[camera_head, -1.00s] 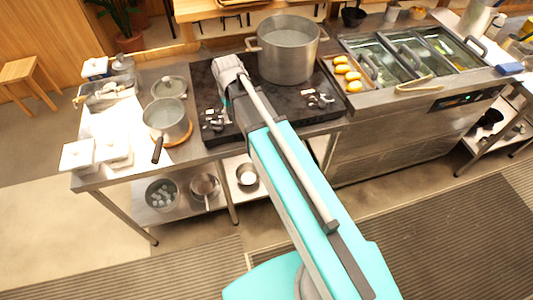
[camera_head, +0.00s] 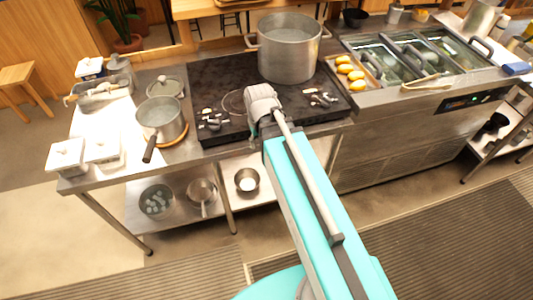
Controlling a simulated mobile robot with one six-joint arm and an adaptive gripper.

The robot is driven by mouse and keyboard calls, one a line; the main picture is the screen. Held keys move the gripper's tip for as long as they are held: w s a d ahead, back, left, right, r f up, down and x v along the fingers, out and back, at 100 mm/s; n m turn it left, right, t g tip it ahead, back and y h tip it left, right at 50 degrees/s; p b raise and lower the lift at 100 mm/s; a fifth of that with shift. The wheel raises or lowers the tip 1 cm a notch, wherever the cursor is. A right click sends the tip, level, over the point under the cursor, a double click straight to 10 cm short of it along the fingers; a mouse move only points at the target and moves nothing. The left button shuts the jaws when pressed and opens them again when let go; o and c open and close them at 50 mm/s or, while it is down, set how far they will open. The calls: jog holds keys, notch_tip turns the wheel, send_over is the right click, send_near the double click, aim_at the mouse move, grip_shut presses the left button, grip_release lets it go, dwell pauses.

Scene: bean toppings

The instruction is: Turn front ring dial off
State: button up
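The black stove (camera_head: 215,75) sits on the steel counter, with dials along its front edge. One group of dials (camera_head: 212,120) is at the front left and another group (camera_head: 321,98) is at the front right. A burner ring (camera_head: 234,102) shows on the stove's left half. My gripper (camera_head: 254,133) is at the stove's front edge, between the two dial groups and nearer the left one. My wrist and arm cover the gripper's fingers, so their opening and any contact are hidden. I cannot tell which dial is the front ring dial.
A large steel pot (camera_head: 288,50) stands on the stove's back right. A small saucepan (camera_head: 161,122) stands left of the stove, its handle pointing forward. A tray of yellow food (camera_head: 351,74) and sunken containers (camera_head: 410,55) lie to the right.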

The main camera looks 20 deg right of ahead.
jog(key=shift+s+d+f+m+b, duration=0.15)
jog(key=shift+s+d+f+b, duration=0.2)
jog(key=shift+s+f, duration=0.2)
jog(key=shift+s+d+f+m+b, duration=0.15)
jog(key=shift+s+d+f+b, duration=0.25)
jog(key=shift+s, duration=0.2)
